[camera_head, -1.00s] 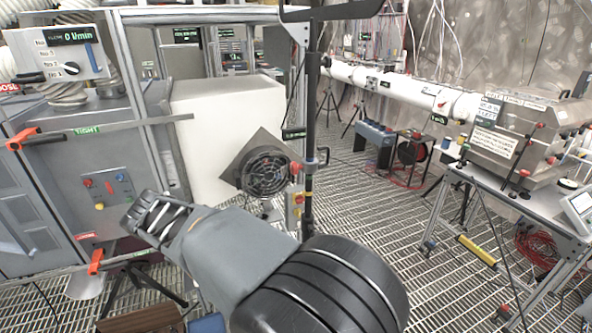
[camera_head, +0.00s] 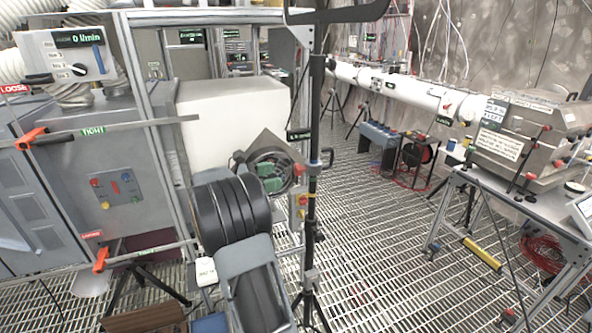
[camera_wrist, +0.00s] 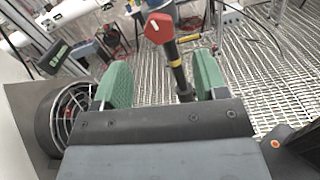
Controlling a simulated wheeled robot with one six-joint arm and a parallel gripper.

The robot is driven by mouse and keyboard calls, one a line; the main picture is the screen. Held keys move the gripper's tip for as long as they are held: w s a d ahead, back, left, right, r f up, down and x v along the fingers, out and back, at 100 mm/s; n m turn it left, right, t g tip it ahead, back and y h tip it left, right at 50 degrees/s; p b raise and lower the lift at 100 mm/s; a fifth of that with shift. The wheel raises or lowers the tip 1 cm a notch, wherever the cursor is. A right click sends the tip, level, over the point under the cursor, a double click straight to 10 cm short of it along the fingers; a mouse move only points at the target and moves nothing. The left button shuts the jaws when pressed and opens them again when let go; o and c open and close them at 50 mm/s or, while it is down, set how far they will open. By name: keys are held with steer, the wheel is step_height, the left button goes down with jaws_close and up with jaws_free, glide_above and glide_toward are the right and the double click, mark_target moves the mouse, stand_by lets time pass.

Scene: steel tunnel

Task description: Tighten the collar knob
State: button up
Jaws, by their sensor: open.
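A red knob (camera_wrist: 159,27) with a white mark sits at the end of a dark rod with a yellow band in the wrist view. It also shows small and red (camera_head: 299,169) beside the black stand pole (camera_head: 313,110) in the head view. A dark collar with a side loop (camera_head: 326,157) is on that pole. My gripper (camera_wrist: 163,76) is open, its green fingers on either side of the dark rod in the picture. In the head view my gripper (camera_head: 271,177) is left of the pole, in front of the fan. I see no contact; the depth gap cannot be told.
A round caged fan (camera_wrist: 72,117) is close at left in the wrist view. A white box (camera_head: 232,125) and a grey cabinet (camera_head: 110,155) with clamp handles stand left. A bench (camera_head: 520,195) stands right. Open grating floor (camera_head: 375,240) lies between.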

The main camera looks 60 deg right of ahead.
mark_target(295, 172)
steer(key=p+x, duration=0.1)
steer(key=x, duration=0.7)
steer(key=shift+w, duration=0.1)
steer(key=c, duration=0.9)
